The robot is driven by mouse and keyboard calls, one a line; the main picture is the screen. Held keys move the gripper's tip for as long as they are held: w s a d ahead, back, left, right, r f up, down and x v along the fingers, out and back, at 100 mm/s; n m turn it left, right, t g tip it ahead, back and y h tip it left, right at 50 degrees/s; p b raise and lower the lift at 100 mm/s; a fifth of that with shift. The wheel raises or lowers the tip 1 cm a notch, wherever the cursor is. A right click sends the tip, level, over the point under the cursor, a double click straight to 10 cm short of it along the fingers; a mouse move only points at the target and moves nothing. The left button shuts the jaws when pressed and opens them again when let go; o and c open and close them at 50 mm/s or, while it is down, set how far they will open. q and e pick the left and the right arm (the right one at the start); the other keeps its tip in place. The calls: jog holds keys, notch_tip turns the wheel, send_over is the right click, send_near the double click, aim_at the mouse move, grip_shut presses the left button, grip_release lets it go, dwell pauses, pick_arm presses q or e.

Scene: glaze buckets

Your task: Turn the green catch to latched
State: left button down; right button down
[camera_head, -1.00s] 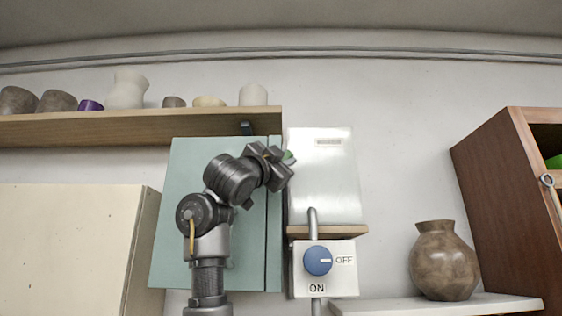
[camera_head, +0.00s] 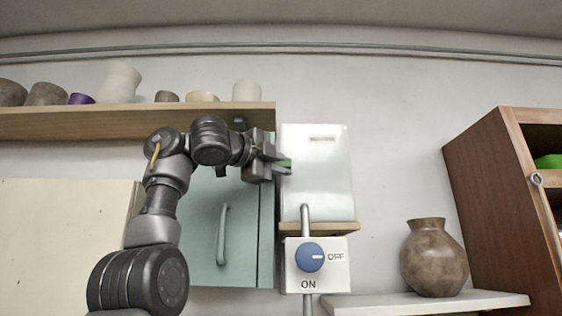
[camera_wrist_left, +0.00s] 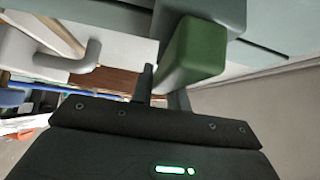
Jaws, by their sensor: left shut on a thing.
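The green catch (camera_head: 285,163) shows at the right edge of the pale green cabinet (camera_head: 205,255), beside the white box. In the left wrist view the catch (camera_wrist_left: 196,50) is a green block between my fingers. My left gripper (camera_head: 281,167) is shut on the catch, reaching it from the left; its fingers hide part of it. In the left wrist view the gripper (camera_wrist_left: 165,85) also shows close against the catch. I cannot read a latched or unlatched mark. My right gripper is not in view.
The cabinet handle (camera_head: 222,235) is below my left arm. A switch box with a blue knob (camera_head: 310,257) is below the white box (camera_head: 316,175). A shelf with pots (camera_head: 140,118) is above the cabinet. A brown vase (camera_head: 434,262) stands on the right shelf.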

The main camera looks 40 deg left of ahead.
pick_arm(q)
jog(key=shift+f, duration=0.1)
dwell(0.5)
jog(key=c, duration=1.4)
grip_release()
jog(key=shift+o, duration=0.2)
jog(key=shift+s, duration=0.15)
jog(key=s+a+b, duration=0.1)
jog(key=s+b, duration=0.4)
jog(key=s, duration=0.5)
jog(key=shift+s+a, duration=0.15)
jog(key=shift+a, duration=0.1)
